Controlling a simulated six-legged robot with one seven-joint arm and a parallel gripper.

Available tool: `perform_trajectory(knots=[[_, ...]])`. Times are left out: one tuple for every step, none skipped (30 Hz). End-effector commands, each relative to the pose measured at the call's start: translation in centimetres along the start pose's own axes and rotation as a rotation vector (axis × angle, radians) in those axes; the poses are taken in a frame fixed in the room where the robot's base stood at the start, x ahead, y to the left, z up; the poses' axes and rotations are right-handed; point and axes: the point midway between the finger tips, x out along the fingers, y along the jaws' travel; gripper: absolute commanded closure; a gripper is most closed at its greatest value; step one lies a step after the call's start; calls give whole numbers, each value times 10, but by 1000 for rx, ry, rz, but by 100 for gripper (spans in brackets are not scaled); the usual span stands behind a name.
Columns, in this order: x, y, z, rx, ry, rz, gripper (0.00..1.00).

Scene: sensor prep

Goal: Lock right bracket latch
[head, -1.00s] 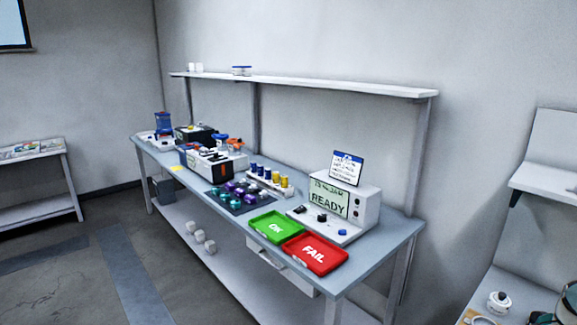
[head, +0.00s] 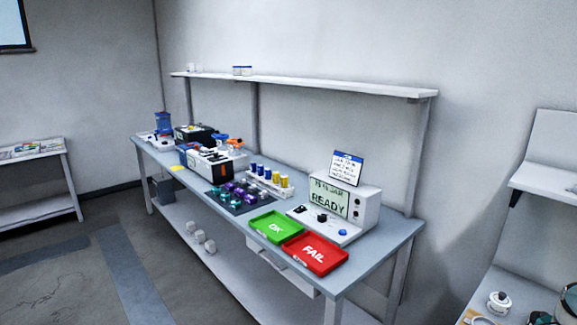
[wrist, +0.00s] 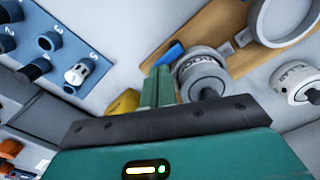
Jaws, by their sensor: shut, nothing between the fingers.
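My gripper (wrist: 157,82) shows in the wrist view, its teal fingers together and empty. A small blue piece (wrist: 170,54) lies just beyond the fingertips, beside a grey round fitting (wrist: 203,76) with a dark knob. I cannot tell whether the blue piece is a latch, or whether the fingers touch it. A wooden board (wrist: 205,32) lies under these parts. No part is clearly recognisable as the right bracket. A yellow part (wrist: 122,102) is left of the fingers and partly hidden by my gripper.
A second white round fitting (wrist: 297,84) and a large grey ring (wrist: 285,22) are at right. A blue numbered rack (wrist: 48,42) is at upper left. In the head view, a long bench holds a green tray (head: 275,226), a red tray (head: 314,254) and a READY display unit (head: 366,207).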

Motion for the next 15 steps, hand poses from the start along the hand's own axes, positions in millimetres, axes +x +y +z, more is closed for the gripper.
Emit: perform_trajectory(knots=[[1, 0, 0, 0, 0, 0, 100], [2, 0, 0, 0, 0, 0, 100], [2, 0, 0, 0, 0, 0, 100], [3, 0, 0, 0, 0, 0, 100], [4, 0, 0, 0, 0, 0, 100], [4, 0, 0, 0, 0, 0, 100], [5, 0, 0, 0, 0, 0, 100], [5, 0, 0, 0, 0, 0, 100], [6, 0, 0, 0, 0, 0, 100], [6, 0, 0, 0, 0, 0, 100], [7, 0, 0, 0, 0, 0, 100], [8, 0, 0, 0, 0, 0, 100], [8, 0, 0, 0, 0, 0, 100], [9, 0, 0, 0, 0, 1, 100], [9, 0, 0, 0, 0, 1, 100]])
